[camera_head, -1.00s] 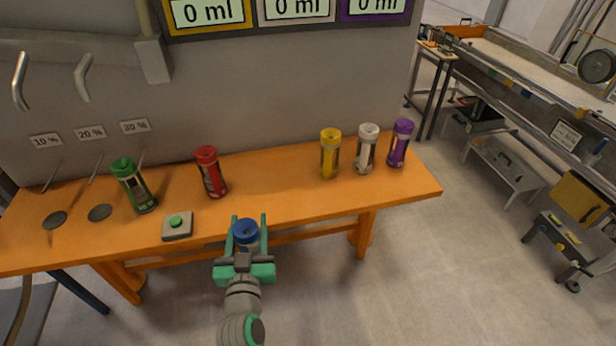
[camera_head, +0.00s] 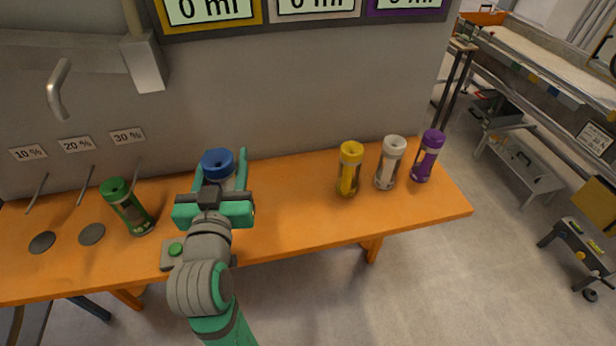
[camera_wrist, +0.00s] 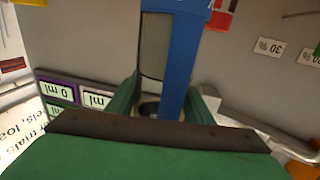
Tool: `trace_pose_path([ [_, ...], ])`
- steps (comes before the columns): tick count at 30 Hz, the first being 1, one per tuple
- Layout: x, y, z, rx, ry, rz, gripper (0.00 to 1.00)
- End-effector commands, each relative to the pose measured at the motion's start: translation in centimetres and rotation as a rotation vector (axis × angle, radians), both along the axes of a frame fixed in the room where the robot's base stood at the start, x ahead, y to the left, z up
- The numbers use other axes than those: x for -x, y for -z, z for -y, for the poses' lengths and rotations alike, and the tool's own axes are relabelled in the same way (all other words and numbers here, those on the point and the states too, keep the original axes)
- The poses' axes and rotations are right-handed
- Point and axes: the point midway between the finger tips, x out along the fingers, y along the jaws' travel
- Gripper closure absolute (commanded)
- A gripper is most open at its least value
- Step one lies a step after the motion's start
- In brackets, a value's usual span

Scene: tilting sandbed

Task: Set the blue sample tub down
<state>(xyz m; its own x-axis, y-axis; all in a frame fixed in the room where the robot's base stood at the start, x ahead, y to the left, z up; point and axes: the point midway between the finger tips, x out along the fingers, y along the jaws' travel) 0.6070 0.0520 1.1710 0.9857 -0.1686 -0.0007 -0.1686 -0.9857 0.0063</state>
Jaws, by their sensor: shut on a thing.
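The blue sample tub (camera_head: 217,163) has a blue lid and is held upright between the fingers of my gripper (camera_head: 222,175). My gripper is shut on it, over the orange bench (camera_head: 290,215), left of the middle. I cannot tell whether the tub's base touches the bench, since my gripper and wrist hide its lower part. In the wrist view the blue tub (camera_wrist: 185,65) fills the space between the green fingers, with a clear window in its side.
Yellow (camera_head: 349,170), white (camera_head: 390,163) and purple (camera_head: 428,157) tubs stand to the right. Bare bench lies between my gripper and the yellow tub. The red tub is hidden in the head view.

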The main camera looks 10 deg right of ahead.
Motion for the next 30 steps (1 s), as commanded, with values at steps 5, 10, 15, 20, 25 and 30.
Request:
trace_pose_path([
  [5,-2.4,1.3,1.0,0.001,-0.007,-0.002,0.84],
  [10,-5.5,3.0,2.4,-0.001,-0.014,-0.003,0.84],
  [15,-8.2,5.2,4.2,0.001,-0.014,-0.005,0.84],
  [20,-9.9,7.6,5.6,0.0,-0.008,-0.003,0.84],
  [25,-10.8,8.7,6.2,-0.001,-0.009,0.001,0.84],
  [30,-11.7,10.0,6.7,0.0,-0.008,-0.001,0.84],
])
